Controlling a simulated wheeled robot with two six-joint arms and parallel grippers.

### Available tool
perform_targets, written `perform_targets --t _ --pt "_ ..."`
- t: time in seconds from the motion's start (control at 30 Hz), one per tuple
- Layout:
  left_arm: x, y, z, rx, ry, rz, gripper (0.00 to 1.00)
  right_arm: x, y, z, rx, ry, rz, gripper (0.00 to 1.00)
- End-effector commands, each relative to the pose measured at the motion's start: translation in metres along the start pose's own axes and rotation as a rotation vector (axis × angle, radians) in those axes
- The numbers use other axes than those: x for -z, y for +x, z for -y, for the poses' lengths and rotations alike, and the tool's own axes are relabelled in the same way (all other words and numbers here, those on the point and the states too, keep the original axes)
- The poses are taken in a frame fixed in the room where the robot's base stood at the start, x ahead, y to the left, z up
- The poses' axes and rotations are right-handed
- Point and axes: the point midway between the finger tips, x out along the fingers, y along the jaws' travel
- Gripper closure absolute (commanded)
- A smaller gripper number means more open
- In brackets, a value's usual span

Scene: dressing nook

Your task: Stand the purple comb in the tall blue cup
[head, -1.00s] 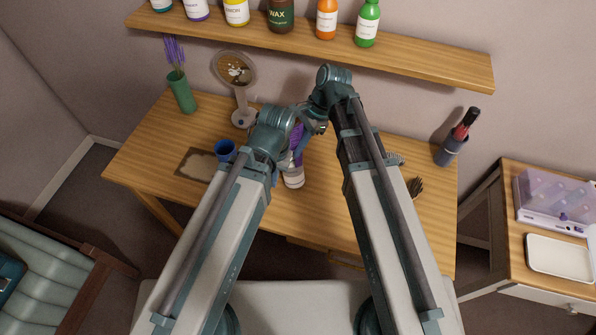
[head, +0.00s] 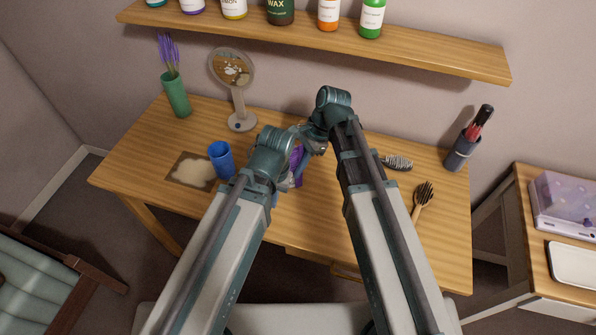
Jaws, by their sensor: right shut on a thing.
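The tall blue cup (head: 221,160) stands upright on the left of the wooden table, at the edge of a patterned mat. The purple comb (head: 297,156) shows only in part near the table's middle, between my two forearms. My right gripper (head: 310,146) is shut on the comb, to the right of the cup and apart from it. My arms hide much of the comb, and I cannot tell its exact tilt. My left arm's wrist is just left of the comb. My left gripper is mostly hidden behind its own arm, so its jaws cannot be read.
A round mirror (head: 233,70) and a green vase (head: 175,95) stand behind the cup. A pale bottle (head: 285,184) is partly hidden by my left arm. Two brushes (head: 397,162) (head: 424,194) and a dark holder (head: 462,150) are at the right. A shelf (head: 420,53) overhangs the back.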

Motion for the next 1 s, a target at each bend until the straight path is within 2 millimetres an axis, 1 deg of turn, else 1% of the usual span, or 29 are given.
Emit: perform_targets --t 0.17,0.6,0.7,0.73,0.8,1.0 --pt "0.000 -0.002 0.000 0.000 0.000 0.000 1.00 -0.001 -0.002 0.000 0.000 0.000 0.000 1.00" --pt "0.001 0.011 -0.001 0.000 0.000 0.000 1.00 0.005 0.010 0.000 0.000 0.000 0.000 1.00" --pt "0.001 0.010 -0.001 0.000 0.000 0.000 1.00 0.004 0.009 0.000 0.000 0.000 0.000 1.00" --pt "0.001 0.010 -0.001 0.000 0.000 0.000 1.00 0.004 0.009 0.000 0.000 0.000 0.000 0.92" --pt "0.001 0.010 -0.001 0.000 0.000 0.000 1.00 0.004 0.009 0.000 0.000 0.000 0.000 0.81" --pt "0.001 0.010 -0.001 0.000 0.000 0.000 1.00 0.004 0.009 0.000 0.000 0.000 0.000 0.81"
